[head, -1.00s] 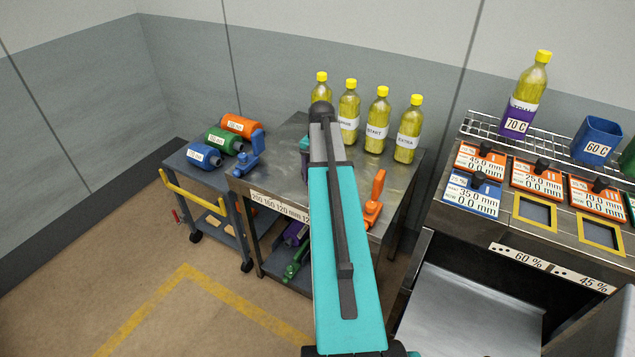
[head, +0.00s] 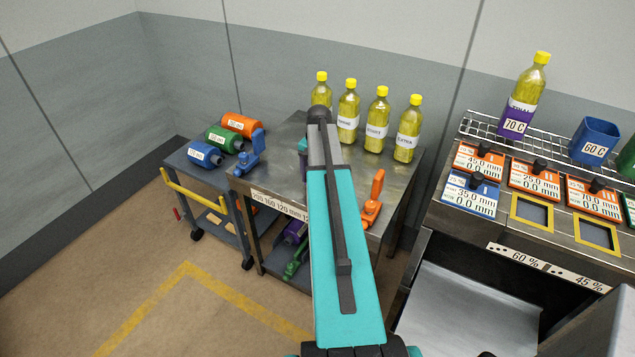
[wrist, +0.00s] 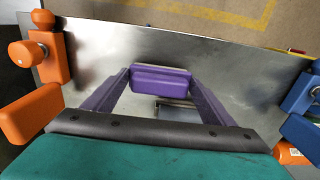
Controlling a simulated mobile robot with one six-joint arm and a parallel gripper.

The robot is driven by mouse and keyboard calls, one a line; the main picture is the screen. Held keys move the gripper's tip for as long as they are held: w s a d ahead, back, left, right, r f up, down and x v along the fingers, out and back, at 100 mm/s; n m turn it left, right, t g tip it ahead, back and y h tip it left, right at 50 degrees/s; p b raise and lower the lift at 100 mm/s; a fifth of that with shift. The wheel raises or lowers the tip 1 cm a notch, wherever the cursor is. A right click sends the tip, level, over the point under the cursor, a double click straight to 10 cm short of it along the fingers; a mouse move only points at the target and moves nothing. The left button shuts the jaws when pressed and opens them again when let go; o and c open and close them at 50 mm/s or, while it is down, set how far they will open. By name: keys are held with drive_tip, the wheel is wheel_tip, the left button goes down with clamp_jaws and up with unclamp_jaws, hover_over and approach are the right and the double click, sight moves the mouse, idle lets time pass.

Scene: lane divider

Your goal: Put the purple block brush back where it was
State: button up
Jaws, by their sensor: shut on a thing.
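The purple block brush (wrist: 162,78) is in the middle of the wrist view, over the steel table (wrist: 230,60). My gripper (wrist: 161,92) is shut on it, with purple sides flanking the block. Whether the brush touches the tabletop I cannot tell. In the head view my teal arm hides most of the gripper and brush; only a small teal and purple part shows (head: 303,160) left of the arm.
An orange tool (head: 372,200) stands to the right and a blue tool (head: 251,153) to the left on the same table. Several yellow-capped bottles (head: 376,125) line its back. A cart (head: 185,165) with coloured cylinders stands left. A numbered strip (head: 278,206) runs along the front edge.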

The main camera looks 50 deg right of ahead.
drive_tip(key=shift+f, duration=0.7)
drive_tip(key=shift+f, duration=0.15)
drive_tip(key=o, duration=1)
wheel_tip(320, 180, up, 12)
drive_tip(key=b, duration=0.3)
idle(0.7)
